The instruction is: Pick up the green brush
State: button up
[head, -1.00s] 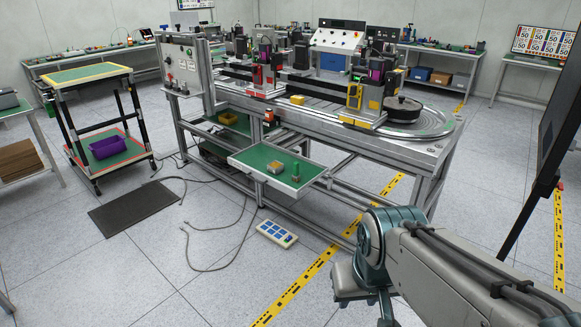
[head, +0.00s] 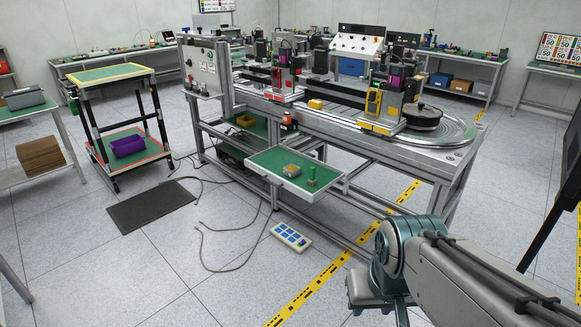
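A small upright green object (head: 311,177), which looks like the green brush, stands on the right part of a green-topped pull-out shelf (head: 268,161) at the front of the long machine bench. It is too small to make out bristles. A yellowish block (head: 291,170) sits just left of it. My arm comes in from the lower right, and its end with my gripper (head: 383,304) is low in the picture, in front of and to the right of the shelf, well apart from the green object. The fingers cannot be made out clearly.
The metal machine bench (head: 420,160) fills the middle. A blue-buttoned panel (head: 291,237) and loose cables (head: 232,265) lie on the floor before the shelf. A cart with a purple bin (head: 128,146) and a black mat (head: 150,206) are left. A dark screen (head: 555,195) stands right.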

aim_at(311, 182)
jog(key=u, duration=0.3)
jog(key=i, duration=2.45)
jog(key=z, duration=0.85)
jog(key=i, duration=0.5)
jog(key=z, duration=0.3)
